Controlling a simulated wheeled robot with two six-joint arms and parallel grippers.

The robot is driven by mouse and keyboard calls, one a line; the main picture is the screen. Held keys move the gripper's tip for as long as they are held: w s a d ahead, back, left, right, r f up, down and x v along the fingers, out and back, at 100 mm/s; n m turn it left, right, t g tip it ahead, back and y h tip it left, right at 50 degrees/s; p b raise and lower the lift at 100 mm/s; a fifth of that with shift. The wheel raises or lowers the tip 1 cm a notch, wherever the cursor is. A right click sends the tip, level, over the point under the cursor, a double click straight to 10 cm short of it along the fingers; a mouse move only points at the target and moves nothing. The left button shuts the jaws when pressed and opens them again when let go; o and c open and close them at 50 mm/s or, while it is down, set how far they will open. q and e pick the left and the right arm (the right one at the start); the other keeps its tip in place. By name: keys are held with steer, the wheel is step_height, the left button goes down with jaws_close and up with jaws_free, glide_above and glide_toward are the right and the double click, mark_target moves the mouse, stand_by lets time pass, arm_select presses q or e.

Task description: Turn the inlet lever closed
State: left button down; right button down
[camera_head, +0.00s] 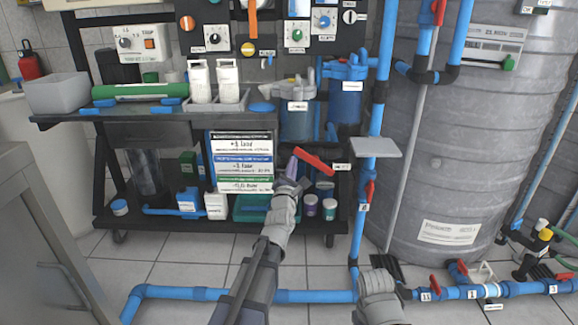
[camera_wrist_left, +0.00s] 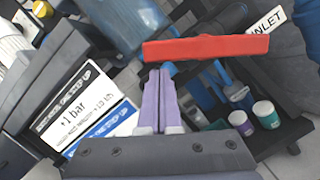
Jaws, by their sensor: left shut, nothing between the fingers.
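The inlet lever is a red bar (camera_head: 314,161) in front of the rack, slanting down to the right in the head view. In the left wrist view the red bar (camera_wrist_left: 205,48) lies nearly level across the picture. A white INLET label (camera_wrist_left: 268,20) is beyond its right end; the label also shows in the head view (camera_head: 341,167). My left gripper (camera_head: 291,160) has purple fingers shut together with nothing between them. In the left wrist view its tips (camera_wrist_left: 160,72) are just below the bar's left part; I cannot tell whether they touch. My right gripper (camera_head: 385,266) shows only dimly; its fingers are not clear.
A sign board (camera_head: 241,160) stands left of my left gripper. Lidded jars (camera_head: 311,205) are on the lower shelf (camera_head: 180,222). A blue vertical pipe (camera_head: 374,100) and a large grey tank (camera_head: 460,150) are to the right. Blue pipe (camera_head: 190,293) runs along the floor.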

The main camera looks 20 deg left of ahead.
mark_target(301, 150)
arm_select(q)
steer(key=shift+r, duration=0.15)
stand_by(0.3)
steer(key=shift+r+m+p, duration=0.15)
steer(key=shift+m+p, duration=0.2)
steer(key=shift+m, duration=0.15)
steer(key=shift+d+r+m+h+p, duration=0.1)
steer(key=shift+r+m+h+p, duration=0.2)
steer(key=shift+m+h, duration=0.1)
steer(key=r+m+p, duration=0.1)
steer(key=m+p, duration=0.1)
steer(key=r+m+p, duration=0.1)
steer(key=m, duration=0.1)
steer(key=shift+w+d+r+g+h+p, duration=0.15)
steer(key=shift+d+g+h+p, duration=0.15)
steer(key=shift+d+p, duration=0.1)
steer(key=m+p, duration=0.1)
steer(key=d+r+m+p, duration=0.1)
steer(key=m+p, duration=0.1)
steer(key=shift+w+d+r+m+g+h, duration=0.2)
steer(key=shift+m+g+h, duration=0.1)
steer(key=shift+g+h, duration=0.1)
steer(key=shift+w+d+r, duration=0.1)
steer(key=shift+d+r, duration=0.15)
steer(key=shift+d, duration=0.3)
